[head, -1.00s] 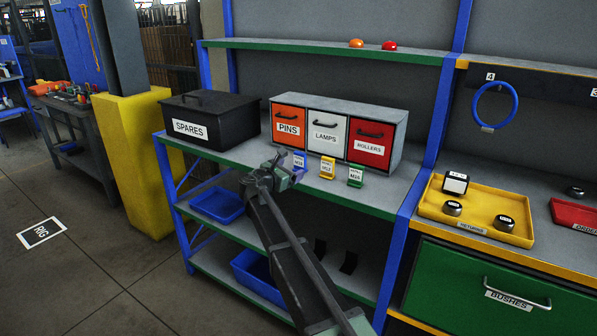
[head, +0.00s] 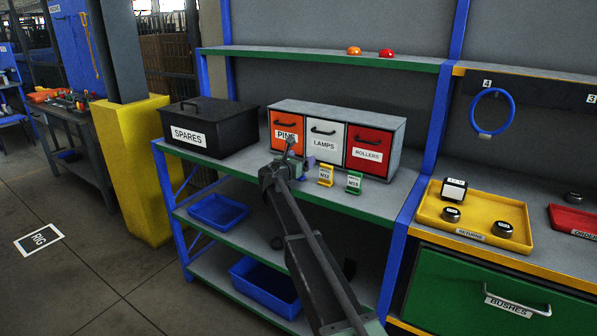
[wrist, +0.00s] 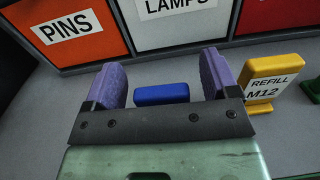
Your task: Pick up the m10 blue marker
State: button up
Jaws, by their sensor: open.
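The blue marker (wrist: 162,94) stands on the grey shelf in front of the drawers. In the wrist view, its blue top lies between the two purple fingers of my gripper (wrist: 163,80), with gaps on both sides. My gripper is open and empty. Its label does not show there. In the head view, my gripper (head: 300,162) is at the marker's place and hides most or all of it. The yellow M12 marker (wrist: 269,80) stands just right of the right finger, and also shows in the head view (head: 326,176).
A green M16 marker (head: 354,183) stands further right. Behind are the PINS (head: 284,128), LAMPS (head: 325,145) and ROLLERS (head: 368,152) drawers. A black SPARES box (head: 210,127) is at left. A yellow tray (head: 430,207) sits on the right bench.

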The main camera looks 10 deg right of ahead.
jog(key=shift+w+d, duration=0.2)
jog(key=shift+w, duration=0.1)
jog(key=c, duration=1)
notch_tip(320, 180, up, 20)
jog(key=p, duration=1.9)
jog(key=shift+f+p, duration=0.2)
jog(key=shift+p, duration=0.15)
